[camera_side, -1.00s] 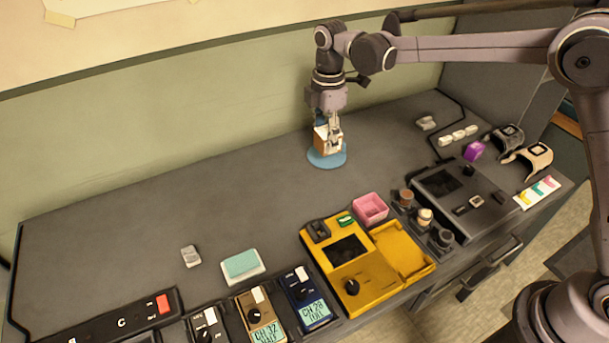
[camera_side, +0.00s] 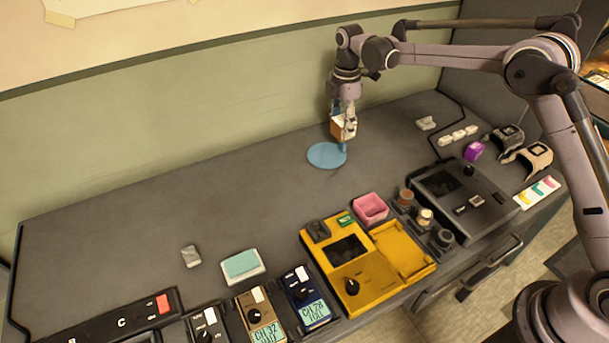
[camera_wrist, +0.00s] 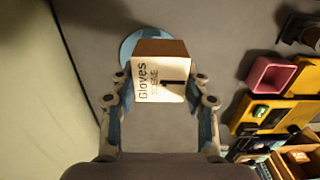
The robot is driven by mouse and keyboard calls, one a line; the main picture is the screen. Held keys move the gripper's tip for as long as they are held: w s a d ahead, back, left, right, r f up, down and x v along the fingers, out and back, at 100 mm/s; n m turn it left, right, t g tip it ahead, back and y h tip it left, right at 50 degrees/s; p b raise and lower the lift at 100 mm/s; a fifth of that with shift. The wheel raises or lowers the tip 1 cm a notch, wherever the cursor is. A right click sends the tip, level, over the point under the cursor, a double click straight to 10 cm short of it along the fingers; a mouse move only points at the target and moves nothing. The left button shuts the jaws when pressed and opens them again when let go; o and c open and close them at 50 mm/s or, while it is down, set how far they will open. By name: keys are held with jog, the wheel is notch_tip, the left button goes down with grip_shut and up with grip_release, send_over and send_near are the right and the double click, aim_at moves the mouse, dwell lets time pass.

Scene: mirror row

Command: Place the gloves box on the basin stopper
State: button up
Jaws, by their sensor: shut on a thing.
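The gloves box (camera_side: 339,128), white and brown, is held in my gripper (camera_side: 344,124). In the wrist view the gloves box (camera_wrist: 158,78) shows its printed "Gloves" face between the two fingers of my gripper (camera_wrist: 158,92). The basin stopper (camera_side: 325,156) is a flat blue disc on the counter. In the side view the box is above the counter, up and to the right of the disc's middle. In the wrist view the basin stopper (camera_wrist: 130,44) shows partly behind the box, which hides the rest of it.
A pink bin (camera_side: 371,209) and a yellow device (camera_side: 347,272) stand at the front. A black device (camera_side: 465,200) and a purple item (camera_side: 474,151) are to the right. The wall is close behind. The counter left of the disc is clear.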

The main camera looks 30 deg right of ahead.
jog(key=a, duration=0.1)
jog(key=w+a+f, duration=0.1)
jog(key=a+f, duration=0.1)
jog(key=shift+w+a+f, duration=0.2)
jog(key=shift+w+a, duration=0.05)
jog(key=shift+a, duration=0.05)
jog(key=shift+f, duration=2)
jog(key=shift+f, duration=0.15)
jog(key=o, duration=1.2)
